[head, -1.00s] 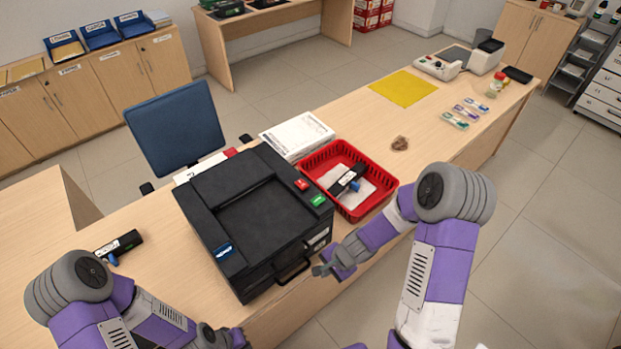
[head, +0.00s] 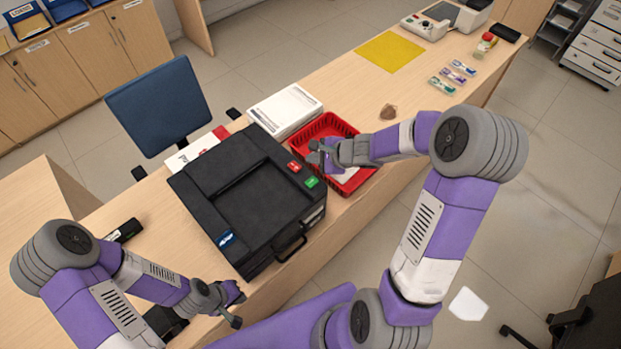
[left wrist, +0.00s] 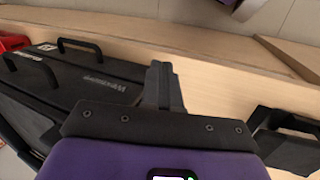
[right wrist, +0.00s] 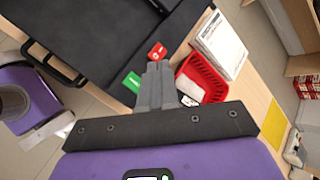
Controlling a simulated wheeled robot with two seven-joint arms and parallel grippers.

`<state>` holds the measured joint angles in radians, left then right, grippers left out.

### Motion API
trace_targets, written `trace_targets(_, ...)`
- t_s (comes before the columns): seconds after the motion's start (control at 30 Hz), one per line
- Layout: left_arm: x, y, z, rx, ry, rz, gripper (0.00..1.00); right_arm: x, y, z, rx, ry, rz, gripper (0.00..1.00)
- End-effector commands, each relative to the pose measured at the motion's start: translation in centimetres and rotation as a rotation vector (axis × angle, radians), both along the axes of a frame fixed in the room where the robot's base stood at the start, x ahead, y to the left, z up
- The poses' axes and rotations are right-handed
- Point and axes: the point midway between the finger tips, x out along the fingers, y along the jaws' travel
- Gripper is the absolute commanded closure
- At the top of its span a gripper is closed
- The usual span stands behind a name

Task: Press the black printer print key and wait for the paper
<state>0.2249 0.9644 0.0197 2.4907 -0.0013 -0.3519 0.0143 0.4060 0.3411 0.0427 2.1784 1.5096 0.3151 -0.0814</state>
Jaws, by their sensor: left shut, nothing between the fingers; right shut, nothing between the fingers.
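The black printer (head: 245,200) stands on the counter with a red key (head: 294,167) and a green key (head: 311,182) on its right edge, and a blue label (head: 226,239) at its front left corner. In the right wrist view the green key (right wrist: 132,82) and the red key (right wrist: 157,51) lie just past my right fingertips. My right gripper (head: 316,154) is shut and empty, raised beside the keys and over the edge of the red basket. My left gripper (head: 238,308) is shut and empty at the counter's front edge, left of the printer's handle. No printed paper shows on the printer.
The red basket (head: 301,151) is right of the printer, partly hidden by my right arm. A paper stack (head: 284,110) lies behind it. A black stamp-like object (head: 125,230) lies near my left arm. A yellow mat (head: 389,52) lies farther along the counter.

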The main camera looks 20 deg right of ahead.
Motion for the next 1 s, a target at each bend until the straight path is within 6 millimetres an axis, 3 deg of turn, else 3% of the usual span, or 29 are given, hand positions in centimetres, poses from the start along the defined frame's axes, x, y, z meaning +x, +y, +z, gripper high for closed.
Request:
trace_targets(0.37,0.0,0.0,-0.7,0.000,0.000,0.000,1.00,0.0,0.0,-0.9,-0.001,0.002,0.001,1.00)
trace_targets(0.8,0.0,0.0,-5.4,0.000,0.000,0.000,1.00,-0.1,0.0,-6.8,-0.001,0.004,0.002,1.00)
trace_targets(1.0,0.0,0.0,-7.5,0.000,0.000,0.000,1.00,0.0,0.1,-8.6,-0.001,0.001,0.002,1.00)
